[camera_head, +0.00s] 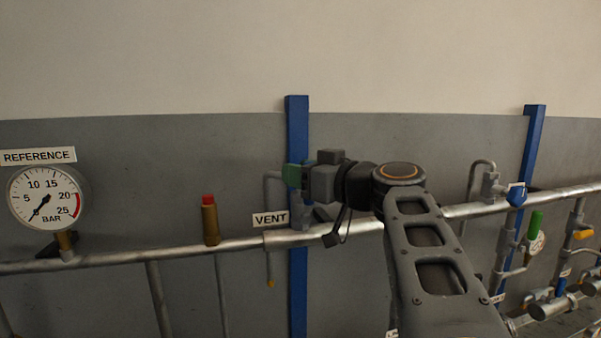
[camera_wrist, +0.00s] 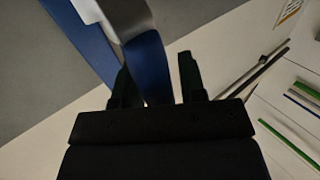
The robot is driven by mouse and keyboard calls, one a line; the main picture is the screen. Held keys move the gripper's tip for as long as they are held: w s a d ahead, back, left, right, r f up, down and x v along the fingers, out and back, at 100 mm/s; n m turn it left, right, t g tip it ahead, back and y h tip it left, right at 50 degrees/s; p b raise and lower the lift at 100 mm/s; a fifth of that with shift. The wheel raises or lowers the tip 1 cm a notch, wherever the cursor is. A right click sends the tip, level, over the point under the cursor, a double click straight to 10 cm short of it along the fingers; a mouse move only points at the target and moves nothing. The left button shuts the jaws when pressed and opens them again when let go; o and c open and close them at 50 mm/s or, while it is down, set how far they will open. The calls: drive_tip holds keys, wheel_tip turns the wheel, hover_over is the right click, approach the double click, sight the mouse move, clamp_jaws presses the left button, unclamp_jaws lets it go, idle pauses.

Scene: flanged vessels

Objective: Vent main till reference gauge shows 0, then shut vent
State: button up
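The round white reference gauge (camera_head: 47,197) is at the left under a REFERENCE sign (camera_head: 38,156). Its needle points down-left, below the 5, at about the zero end of the scale. In the wrist view a blue vent handle (camera_wrist: 149,66) lies between my fingers (camera_wrist: 157,84), nearer the left finger, with a gap to the right one. The valve body is mostly hidden behind my gripper.
A brass fitting with a red top (camera_head: 209,220) stands on the pipe left of the vent. Blue posts (camera_head: 297,120) rise behind the pipe. At the right are a blue-handled valve (camera_head: 516,195), a green handle (camera_head: 535,222) and a yellow handle (camera_head: 584,234).

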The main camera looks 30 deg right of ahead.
clamp_jaws()
drive_tip(key=shift+b, duration=0.3)
